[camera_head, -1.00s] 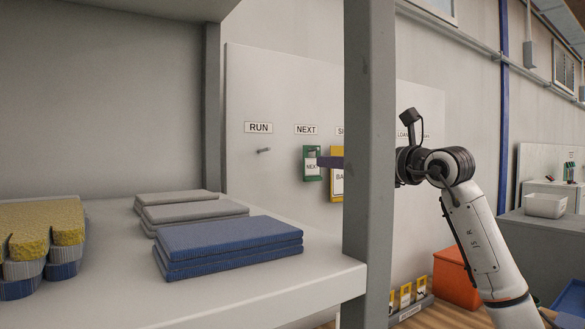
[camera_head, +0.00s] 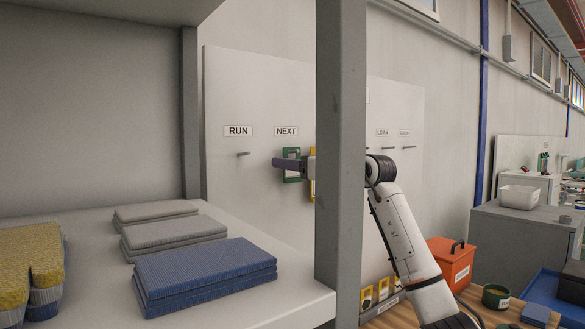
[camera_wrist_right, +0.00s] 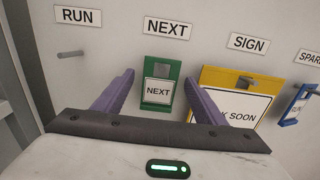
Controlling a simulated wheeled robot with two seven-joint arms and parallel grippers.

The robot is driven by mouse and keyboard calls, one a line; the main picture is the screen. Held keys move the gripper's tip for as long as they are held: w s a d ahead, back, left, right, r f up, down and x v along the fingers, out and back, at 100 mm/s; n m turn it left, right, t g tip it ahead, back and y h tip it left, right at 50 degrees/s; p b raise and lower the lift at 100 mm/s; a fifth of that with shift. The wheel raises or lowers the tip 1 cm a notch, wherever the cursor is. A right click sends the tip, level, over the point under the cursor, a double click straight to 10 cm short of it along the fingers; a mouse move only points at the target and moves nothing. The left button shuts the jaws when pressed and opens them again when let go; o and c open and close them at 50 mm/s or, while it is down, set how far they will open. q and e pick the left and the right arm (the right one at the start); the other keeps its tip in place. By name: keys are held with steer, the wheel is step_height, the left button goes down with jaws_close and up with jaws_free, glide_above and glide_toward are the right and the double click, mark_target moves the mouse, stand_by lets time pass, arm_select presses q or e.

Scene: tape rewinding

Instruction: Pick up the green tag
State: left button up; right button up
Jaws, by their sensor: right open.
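The green tag (camera_wrist_right: 161,83) hangs on the board under the NEXT label and carries a white NEXT card. It also shows in the head view (camera_head: 291,178), partly covered by my right gripper. My right gripper (camera_wrist_right: 160,88) is open, with one purple finger on each side of the tag in the wrist view. I cannot tell how far the fingertips are from the board. In the head view the right gripper (camera_head: 290,163) reaches left from behind the grey post. My left gripper is not in view.
A yellow sign (camera_wrist_right: 238,92) hangs just right of the green tag. The RUN peg (camera_wrist_right: 70,54) is empty. A grey post (camera_head: 340,150) stands in front of my right arm. A shelf (camera_head: 270,308) holds folded blue and grey cloths. An orange box (camera_head: 452,265) stands beyond the arm.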

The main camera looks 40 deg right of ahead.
steer(key=c, duration=1.1)
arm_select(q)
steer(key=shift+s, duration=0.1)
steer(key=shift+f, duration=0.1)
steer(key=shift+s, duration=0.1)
arm_select(e)
steer(key=shift+r, duration=0.15)
arm_select(q)
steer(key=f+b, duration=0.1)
steer(key=b, duration=0.1)
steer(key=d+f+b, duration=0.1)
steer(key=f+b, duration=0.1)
steer(key=b, duration=0.1)
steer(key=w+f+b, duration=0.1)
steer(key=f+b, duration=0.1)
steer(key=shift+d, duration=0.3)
arm_select(e)
steer(key=s, duration=0.6)
steer(key=s+a, duration=0.1)
steer(key=s, duration=0.5)
steer(key=s+a, duration=0.1)
steer(key=s, duration=0.5)
steer(key=shift+r, duration=0.15)
